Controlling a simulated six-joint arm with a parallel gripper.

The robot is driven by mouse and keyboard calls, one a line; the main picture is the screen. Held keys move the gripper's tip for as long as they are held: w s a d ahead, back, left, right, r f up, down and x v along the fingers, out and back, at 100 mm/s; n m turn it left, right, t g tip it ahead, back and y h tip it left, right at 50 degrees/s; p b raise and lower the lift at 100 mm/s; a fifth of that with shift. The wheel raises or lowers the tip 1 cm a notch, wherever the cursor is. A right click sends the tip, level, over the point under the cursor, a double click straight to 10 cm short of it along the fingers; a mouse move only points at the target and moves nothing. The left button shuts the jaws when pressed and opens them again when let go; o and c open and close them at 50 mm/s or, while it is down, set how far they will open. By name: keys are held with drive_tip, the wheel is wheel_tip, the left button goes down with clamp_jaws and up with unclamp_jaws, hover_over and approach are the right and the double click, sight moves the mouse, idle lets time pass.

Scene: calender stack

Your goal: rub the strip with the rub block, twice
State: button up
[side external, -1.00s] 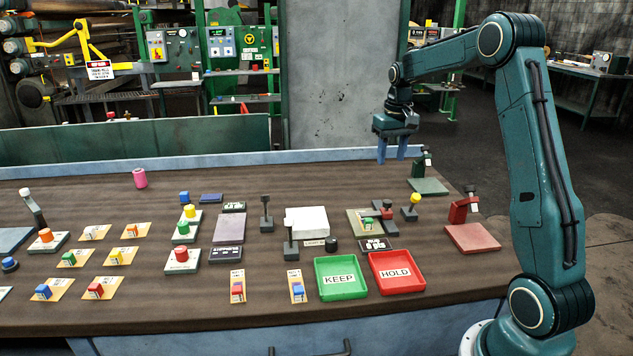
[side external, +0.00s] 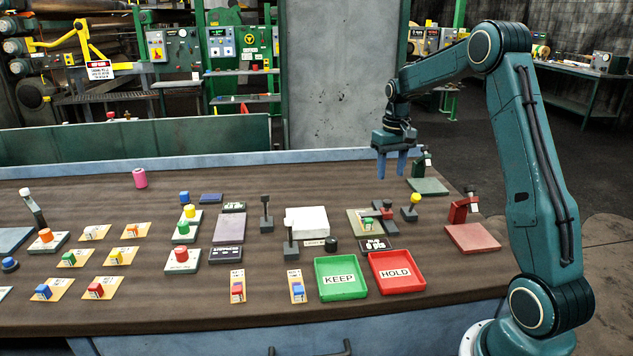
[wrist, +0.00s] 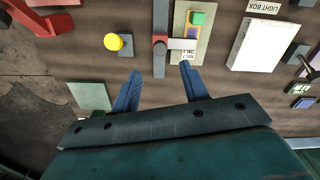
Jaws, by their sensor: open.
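My gripper (side external: 392,172) is open and empty, its blue fingers pointing down above the table's back right part. A small dark card (side external: 374,244) lies in front. I cannot tell for certain which pieces are the strip and the rub block.
A yellow-knobbed post (side external: 413,203) stands right of the plate. A red stand (side external: 470,236) and a green stand (side external: 428,186) are farther right. A white light box (side external: 307,221) is left. Green KEEP (side external: 341,293) and red HOLD (side external: 397,285) trays are in front.

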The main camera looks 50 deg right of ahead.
sight(387, 201)
wheel_tip(387, 201, down, 9)
drive_tip(key=shift+r, duration=0.1)
idle(0.3)
clamp_jaws()
